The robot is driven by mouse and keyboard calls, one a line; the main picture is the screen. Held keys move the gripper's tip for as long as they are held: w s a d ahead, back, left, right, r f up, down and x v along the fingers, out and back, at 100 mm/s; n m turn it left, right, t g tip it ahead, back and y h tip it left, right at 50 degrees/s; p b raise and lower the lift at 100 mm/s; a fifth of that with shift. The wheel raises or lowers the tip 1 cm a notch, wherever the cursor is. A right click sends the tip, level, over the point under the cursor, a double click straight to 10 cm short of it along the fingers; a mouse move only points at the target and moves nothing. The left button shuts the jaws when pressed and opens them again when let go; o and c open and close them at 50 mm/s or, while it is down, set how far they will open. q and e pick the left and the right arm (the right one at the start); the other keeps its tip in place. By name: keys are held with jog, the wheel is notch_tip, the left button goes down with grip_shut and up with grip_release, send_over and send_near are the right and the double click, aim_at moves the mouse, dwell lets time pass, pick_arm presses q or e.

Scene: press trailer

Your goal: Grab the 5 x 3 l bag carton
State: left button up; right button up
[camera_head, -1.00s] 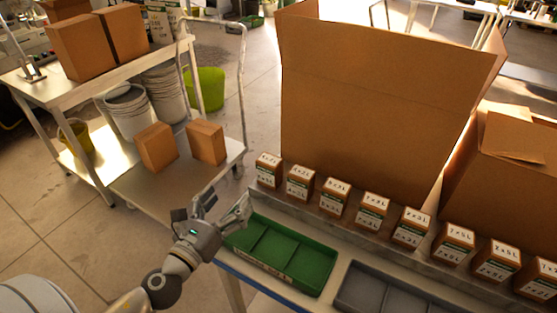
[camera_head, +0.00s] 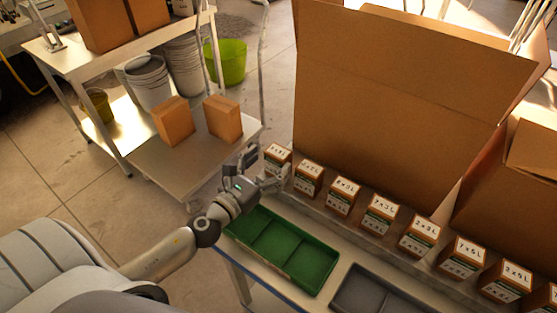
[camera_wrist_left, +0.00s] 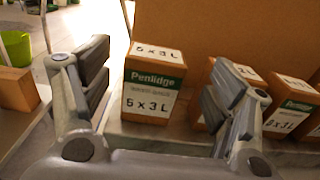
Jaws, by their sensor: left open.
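A small brown carton (camera_wrist_left: 151,82) with a white and green Penlidge label stands upright in the left wrist view. Its label reads like 5 x 3 L. It is the leftmost carton (camera_head: 279,153) of the row in the head view, its lower part hidden by my gripper. My left gripper (camera_head: 264,170) is open in front of this carton. In the left wrist view its fingers (camera_wrist_left: 160,95) stand on either side of the carton, nearer to me, with nothing held. My right gripper is not in view.
Several similar cartons (camera_head: 381,215) continue the row to the right, one close beside the right finger. A large open cardboard box (camera_head: 400,95) stands behind them. A green tray (camera_head: 285,250) and a grey tray (camera_head: 375,292) lie in front. A trolley (camera_head: 180,180) is left.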

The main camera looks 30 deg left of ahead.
aim_at(273, 158)
pick_arm(q)
jog(key=w+p, duration=0.1)
jog(key=w, duration=0.3)
jog(key=shift+d, duration=0.1)
jog(key=shift+w+d+f, duration=0.1)
jog(key=shift+w, duration=0.45)
jog(key=shift+s, duration=0.1)
jog(key=shift+c, duration=0.4)
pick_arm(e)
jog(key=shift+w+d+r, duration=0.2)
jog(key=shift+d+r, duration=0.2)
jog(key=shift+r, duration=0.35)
pick_arm(q)
jog(key=c, duration=1.1)
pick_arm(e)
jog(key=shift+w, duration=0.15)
